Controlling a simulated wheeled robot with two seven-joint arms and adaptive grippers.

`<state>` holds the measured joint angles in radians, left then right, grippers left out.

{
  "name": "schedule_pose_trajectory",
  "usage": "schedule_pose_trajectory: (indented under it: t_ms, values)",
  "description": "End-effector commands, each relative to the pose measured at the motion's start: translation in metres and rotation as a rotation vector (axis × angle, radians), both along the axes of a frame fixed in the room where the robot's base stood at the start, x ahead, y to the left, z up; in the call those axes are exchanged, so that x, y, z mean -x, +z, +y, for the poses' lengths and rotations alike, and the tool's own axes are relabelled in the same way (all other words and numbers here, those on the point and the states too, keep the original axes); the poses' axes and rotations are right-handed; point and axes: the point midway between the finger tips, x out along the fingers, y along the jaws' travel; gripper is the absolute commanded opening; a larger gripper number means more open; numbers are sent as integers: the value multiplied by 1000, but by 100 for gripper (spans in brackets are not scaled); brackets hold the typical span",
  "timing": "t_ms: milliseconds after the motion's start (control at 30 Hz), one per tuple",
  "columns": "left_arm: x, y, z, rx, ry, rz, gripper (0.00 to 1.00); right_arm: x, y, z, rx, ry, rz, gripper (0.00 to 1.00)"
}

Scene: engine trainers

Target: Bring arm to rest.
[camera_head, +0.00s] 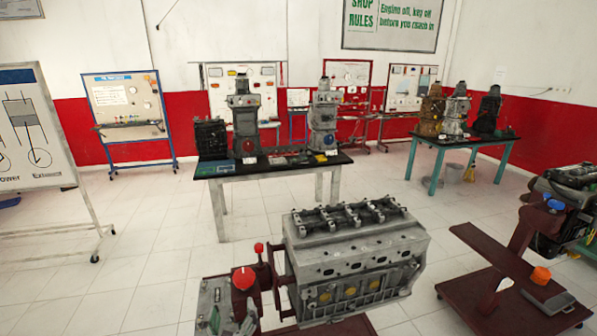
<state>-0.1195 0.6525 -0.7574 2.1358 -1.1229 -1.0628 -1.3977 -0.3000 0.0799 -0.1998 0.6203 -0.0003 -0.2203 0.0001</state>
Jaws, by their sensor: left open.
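A small grey shape at the bottom edge, left of centre, looks to be my left gripper (246,324). It is small and partly cut off by the frame, low beside the red-knobbed control panel (211,299). I see nothing held in it. Its arm is hardly visible, and I cannot tell whether it touches the panel. My right gripper and right arm are not in view.
A grey engine block (352,256) on a dark red stand fills the lower centre. Another engine (569,207) on a wheeled dark red stand (488,297) is at the right. Tables with engine models (322,121) stand behind. Tiled floor (130,265) at left is clear.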

Motion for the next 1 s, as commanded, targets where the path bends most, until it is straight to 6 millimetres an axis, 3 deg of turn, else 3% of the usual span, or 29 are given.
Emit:
schedule_pose_trajectory:
  t_ms: [467,1000]
  values:
    - [35,-35,39,911,442,155,79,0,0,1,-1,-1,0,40]
    - [118,-79,51,1796,1145,205,79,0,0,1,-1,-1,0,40]
